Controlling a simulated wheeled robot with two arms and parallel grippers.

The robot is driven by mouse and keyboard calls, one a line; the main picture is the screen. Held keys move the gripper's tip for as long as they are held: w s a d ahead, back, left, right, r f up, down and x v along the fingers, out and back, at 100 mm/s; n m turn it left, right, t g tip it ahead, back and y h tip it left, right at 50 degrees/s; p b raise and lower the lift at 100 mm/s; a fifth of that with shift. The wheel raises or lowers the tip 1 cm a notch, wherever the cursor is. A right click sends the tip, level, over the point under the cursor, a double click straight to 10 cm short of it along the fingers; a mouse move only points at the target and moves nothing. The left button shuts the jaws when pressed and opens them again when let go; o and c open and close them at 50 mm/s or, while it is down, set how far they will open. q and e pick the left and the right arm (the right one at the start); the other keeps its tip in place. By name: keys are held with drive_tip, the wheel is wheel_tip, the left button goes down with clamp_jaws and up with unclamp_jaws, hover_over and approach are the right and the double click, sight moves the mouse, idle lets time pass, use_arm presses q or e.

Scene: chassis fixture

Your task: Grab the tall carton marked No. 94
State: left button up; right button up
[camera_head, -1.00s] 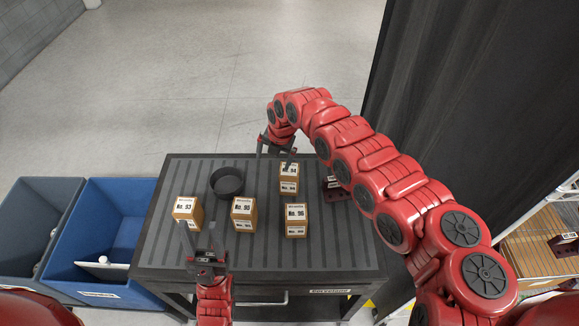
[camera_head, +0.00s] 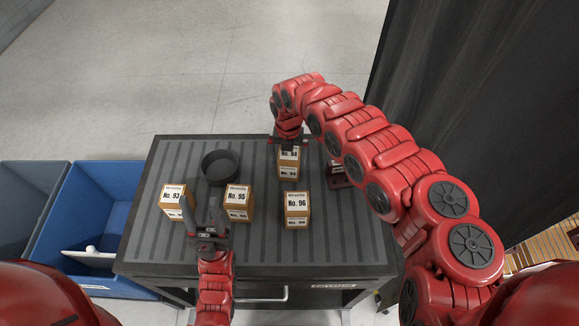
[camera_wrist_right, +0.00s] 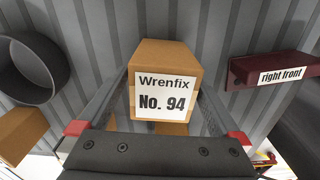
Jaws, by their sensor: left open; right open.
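The tall carton marked No. 94 (camera_head: 289,170) stands upright at the back of the grey ribbed tabletop, right of centre. In the right wrist view the carton (camera_wrist_right: 165,62) is brown, with a white "Wrenfix No. 94" label. My right gripper (camera_head: 288,141) is open at the carton's far upper part, and its wrist hides some of the top. In the right wrist view its fingers reach along both sides of the carton; whether they touch is unclear.
Cartons No. 93 (camera_head: 176,200) and No. 96 (camera_head: 297,209) stand on the table (camera_head: 260,250). A black ring (camera_head: 220,166) lies at the back left. A dark red "right front" bracket (camera_wrist_right: 270,68) sits right of carton No. 94. Blue bin (camera_head: 95,215) is at left.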

drive_tip(key=shift+s+f, duration=0.15)
drive_tip(key=shift+f, duration=0.35)
drive_tip(key=f+b, duration=0.1)
drive_tip(key=f, duration=0.1)
drive_tip(key=f+b, duration=0.1)
drive_tip(key=f, duration=0.1)
drive_tip(key=shift+w+d+f+b, duration=0.15)
drive_tip(key=shift+w+f+b, duration=0.05)
drive_tip(key=shift+b, duration=0.1)
drive_tip(key=shift+r, duration=0.1)
drive_tip(key=shift+s, duration=0.1)
clamp_jaws()
